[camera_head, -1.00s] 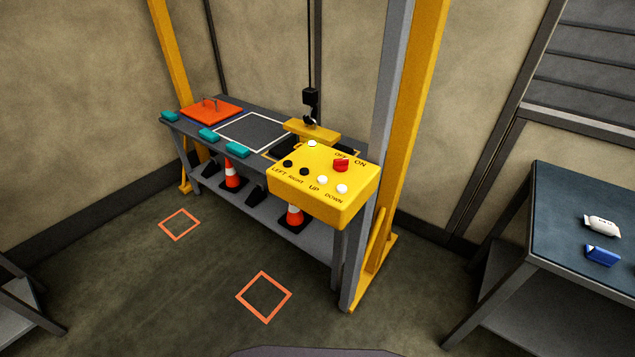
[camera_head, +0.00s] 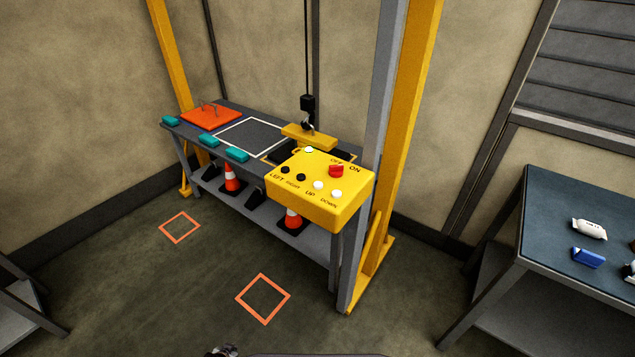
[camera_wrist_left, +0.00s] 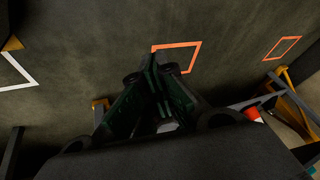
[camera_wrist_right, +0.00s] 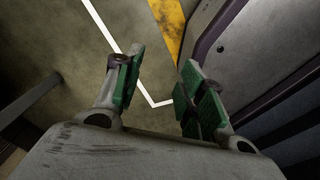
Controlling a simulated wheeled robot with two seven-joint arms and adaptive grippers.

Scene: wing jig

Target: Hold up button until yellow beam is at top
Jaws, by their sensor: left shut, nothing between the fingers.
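The yellow control box (camera_head: 318,207) stands at the near right end of the workbench. Its white UP button (camera_head: 318,185) sits beside the white DOWN button (camera_head: 336,194), below a red OFF/ON knob (camera_head: 336,171). The yellow beam (camera_head: 309,136) hangs low under a black hook block (camera_head: 308,103), just behind the box and close over the bench. In the left wrist view my left gripper (camera_wrist_left: 155,75) is shut and empty, above the floor and away from the box. My right gripper (camera_wrist_right: 165,62) is open and empty in its wrist view.
A yellow post (camera_head: 405,120) rises right of the box. A blue-topped table (camera_head: 555,205) is at right. Open floor lies in front.

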